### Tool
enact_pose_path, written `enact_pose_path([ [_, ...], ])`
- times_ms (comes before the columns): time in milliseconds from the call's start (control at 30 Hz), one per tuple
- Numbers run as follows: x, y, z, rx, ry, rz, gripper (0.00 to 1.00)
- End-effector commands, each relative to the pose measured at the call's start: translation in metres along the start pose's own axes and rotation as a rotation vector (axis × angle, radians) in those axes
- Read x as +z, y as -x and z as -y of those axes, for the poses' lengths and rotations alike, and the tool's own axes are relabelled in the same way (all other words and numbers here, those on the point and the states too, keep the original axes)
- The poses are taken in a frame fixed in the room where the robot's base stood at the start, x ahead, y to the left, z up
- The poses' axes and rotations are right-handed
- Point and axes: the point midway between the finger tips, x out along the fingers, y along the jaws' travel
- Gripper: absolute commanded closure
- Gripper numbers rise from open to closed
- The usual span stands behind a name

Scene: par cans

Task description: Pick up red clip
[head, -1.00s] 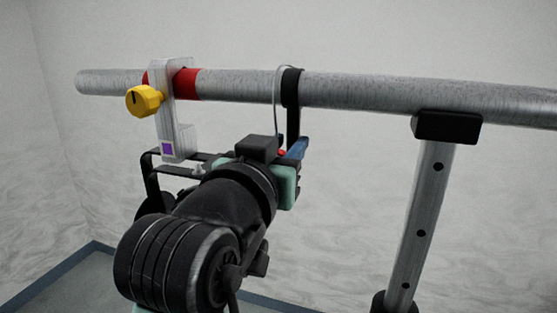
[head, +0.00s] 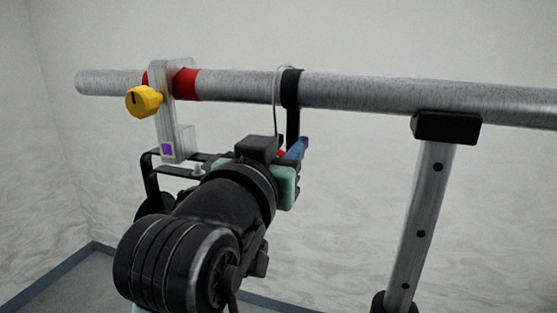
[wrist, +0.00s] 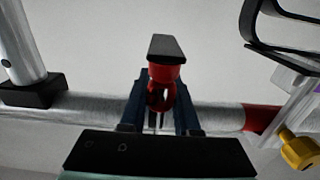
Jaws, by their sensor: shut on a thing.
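The red clip (wrist: 162,90) is between the two blue fingers of my gripper (wrist: 160,112) in the wrist view. The gripper is shut on it. In the head view only a small red part of the clip (head: 281,154) shows beside a blue finger, and my arm hides the rest. My gripper (head: 292,152) is just below the metal bar (head: 400,93), by a black strap (head: 292,105) looped around it. A thin cable (head: 275,105) hangs from the bar beside the strap.
A clamp (head: 172,125) with a yellow knob (head: 143,101) grips the bar at left, over a red band (head: 187,84). A black bracket (head: 152,175) hangs near the clamp. The stand's post (head: 421,220) holds the bar at right. Space between strap and post is free.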

Motion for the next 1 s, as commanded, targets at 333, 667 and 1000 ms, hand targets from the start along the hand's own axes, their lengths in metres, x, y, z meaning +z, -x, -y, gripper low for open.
enact_pose_path([
  [333, -0.005, 0.000, 0.000, 0.000, -0.002, -0.003, 1.00],
  [667, -0.032, 0.000, 0.000, 0.000, -0.003, -0.004, 1.00],
  [1000, -0.031, 0.079, 0.001, -0.005, -0.005, -0.008, 1.00],
])
